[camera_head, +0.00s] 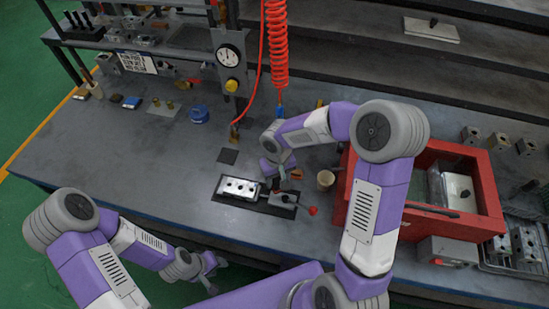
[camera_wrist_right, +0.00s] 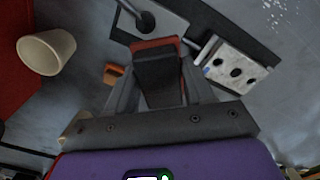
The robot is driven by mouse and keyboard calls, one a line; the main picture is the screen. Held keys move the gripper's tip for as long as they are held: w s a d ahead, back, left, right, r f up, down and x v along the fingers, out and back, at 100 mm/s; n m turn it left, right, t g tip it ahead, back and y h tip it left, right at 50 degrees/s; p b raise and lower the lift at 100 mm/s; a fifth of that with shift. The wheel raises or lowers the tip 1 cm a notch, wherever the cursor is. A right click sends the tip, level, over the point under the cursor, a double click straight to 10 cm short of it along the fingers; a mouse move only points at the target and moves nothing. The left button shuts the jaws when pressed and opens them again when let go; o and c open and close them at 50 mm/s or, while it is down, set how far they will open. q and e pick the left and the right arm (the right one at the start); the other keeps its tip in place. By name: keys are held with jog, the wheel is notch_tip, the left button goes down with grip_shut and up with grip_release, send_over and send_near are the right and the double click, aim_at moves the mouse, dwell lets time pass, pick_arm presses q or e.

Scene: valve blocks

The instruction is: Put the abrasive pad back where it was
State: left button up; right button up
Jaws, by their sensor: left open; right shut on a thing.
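My right gripper (camera_head: 277,174) is over the middle of the bench, just behind the clamp fixture. In the right wrist view my right gripper (camera_wrist_right: 155,85) is shut on a dark block with a reddish-brown far edge, which looks like the abrasive pad (camera_wrist_right: 157,72). Its underside is hidden, and I cannot tell whether it touches anything below. The silver valve block (camera_head: 239,187) lies on a black mat beside the fixture (camera_head: 284,199); the valve block (camera_wrist_right: 236,68) also shows in the wrist view. My left gripper (camera_head: 207,272) is open and empty near the bench's front edge.
A beige cup (camera_head: 325,180) and a small orange piece (camera_head: 297,174) stand right of my right gripper. A red bin (camera_head: 467,222) is further right. A red coiled hose (camera_head: 277,45) hangs behind. The bench's left part is mostly free.

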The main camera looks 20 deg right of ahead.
jog(key=w+a+r+n+b, duration=0.15)
jog(key=w+n, duration=0.45)
jog(key=w, duration=0.7)
notch_tip(320, 180, down, 9)
jog(key=shift+d+f+b, duration=0.1)
jog(key=shift+f+b, duration=0.1)
jog(key=shift+b, duration=0.85)
jog(key=shift+f, duration=0.15)
jog(key=o, duration=1)
jog(key=shift+r, duration=0.25)
notch_tip(320, 180, up, 12)
jog(key=p, duration=0.2)
